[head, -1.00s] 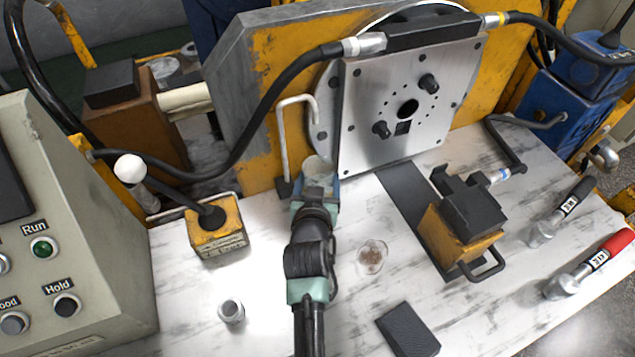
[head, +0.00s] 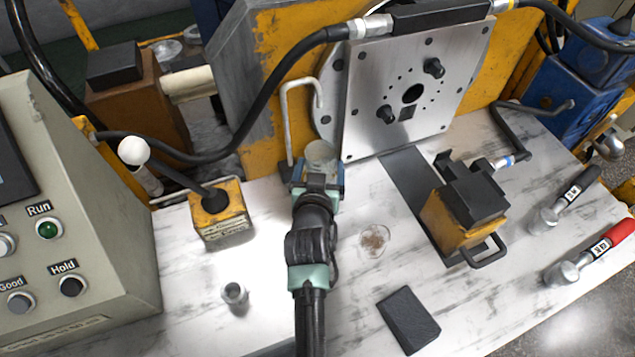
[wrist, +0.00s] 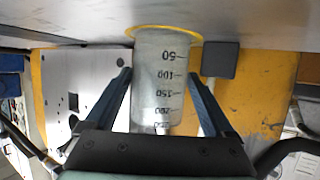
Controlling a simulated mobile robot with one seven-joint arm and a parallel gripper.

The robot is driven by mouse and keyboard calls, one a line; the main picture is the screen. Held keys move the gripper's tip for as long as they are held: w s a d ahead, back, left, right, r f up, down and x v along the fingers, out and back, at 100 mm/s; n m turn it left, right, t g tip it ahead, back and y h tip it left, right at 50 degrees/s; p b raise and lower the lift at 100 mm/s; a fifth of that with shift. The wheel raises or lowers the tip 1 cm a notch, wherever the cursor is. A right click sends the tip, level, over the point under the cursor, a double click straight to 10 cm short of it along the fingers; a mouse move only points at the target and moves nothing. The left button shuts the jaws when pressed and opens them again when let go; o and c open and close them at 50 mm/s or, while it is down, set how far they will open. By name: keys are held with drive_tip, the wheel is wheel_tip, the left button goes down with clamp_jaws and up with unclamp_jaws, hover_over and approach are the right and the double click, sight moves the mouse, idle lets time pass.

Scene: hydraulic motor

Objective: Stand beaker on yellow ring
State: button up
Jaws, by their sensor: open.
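The clear beaker (head: 320,153) stands at the foot of the large metal plate, just beyond my gripper (head: 318,178). In the wrist view the beaker (wrist: 163,80) has dark graduation marks and appears inverted, with its base toward the top of the picture. The yellow ring (wrist: 197,34) shows as an arc around the beaker's base, on the pale worktop; the beaker appears to stand on it. My gripper (wrist: 160,82) is open, with one finger on each side of the beaker. A gap shows at the left finger; at the right finger I cannot tell. The ring is hidden in the head view.
A bent pale rod (head: 288,125) rises just left of the beaker. The metal plate (head: 440,95) stands close behind. A yellow joystick box (head: 222,222), a small vial (head: 235,294), a glass dish (head: 374,241), a black block (head: 408,320) and a clamp (head: 462,215) surround the arm.

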drive_tip(key=p+v, duration=0.1)
drive_tip(key=v, duration=1)
drive_tip(key=shift+p, duration=0.4)
drive_tip(key=w+r+t, duration=0.3)
drive_tip(key=r+t, duration=0.1)
drive_tip(key=r, duration=1.2)
drive_tip(key=w+r+t, duration=0.2)
drive_tip(key=r+t, duration=0.1)
drive_tip(key=r, duration=1.3)
drive_tip(key=s+r+t, duration=0.3)
drive_tip(key=s+r, duration=0.3)
drive_tip(key=r, duration=0.6)
drive_tip(key=s+r+t+y, duration=0.1)
drive_tip(key=s+r+t, duration=0.3)
drive_tip(key=r, duration=0.9)
drive_tip(key=s+d, duration=0.1)
drive_tip(key=s, duration=0.2)
drive_tip(key=shift+n, duration=0.4)
drive_tip(key=shift+r, duration=0.1)
